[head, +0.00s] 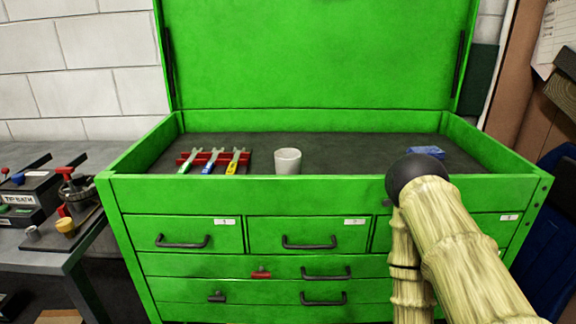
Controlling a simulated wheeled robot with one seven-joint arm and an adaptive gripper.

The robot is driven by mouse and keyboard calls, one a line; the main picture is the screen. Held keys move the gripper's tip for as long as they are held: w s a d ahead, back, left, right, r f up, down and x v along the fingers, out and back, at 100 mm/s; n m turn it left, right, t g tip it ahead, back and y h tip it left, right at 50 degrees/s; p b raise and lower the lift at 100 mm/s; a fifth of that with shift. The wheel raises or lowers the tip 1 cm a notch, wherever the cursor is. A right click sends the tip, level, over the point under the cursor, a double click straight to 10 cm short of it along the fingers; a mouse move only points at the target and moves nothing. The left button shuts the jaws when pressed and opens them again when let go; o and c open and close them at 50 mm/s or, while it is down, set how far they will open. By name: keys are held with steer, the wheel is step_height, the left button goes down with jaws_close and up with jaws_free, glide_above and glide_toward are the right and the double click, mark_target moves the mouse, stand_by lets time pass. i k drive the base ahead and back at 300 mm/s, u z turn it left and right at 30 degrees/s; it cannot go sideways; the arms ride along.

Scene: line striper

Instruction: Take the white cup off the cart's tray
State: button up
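The white cup (288,161) stands upright on the dark tray (335,150) in the open top of the green cart (300,191). It is near the front wall, a little left of the middle, and nothing touches it. My gripper is not in view. Only my arm shows, at the lower right in front of the cart, with one link running down out of the picture.
Several wrenches lie on a red rack (214,161) left of the cup. A blue item (426,152) lies at the tray's right. The raised lid (315,55) stands behind. A cluttered bench (40,258) is at left.

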mark_target(287, 160)
steer(key=k, duration=0.5)
steer(key=u, duration=1.75)
steer(key=k, duration=0.65)
steer(key=z, duration=0.7)
steer(key=i, duration=0.5)
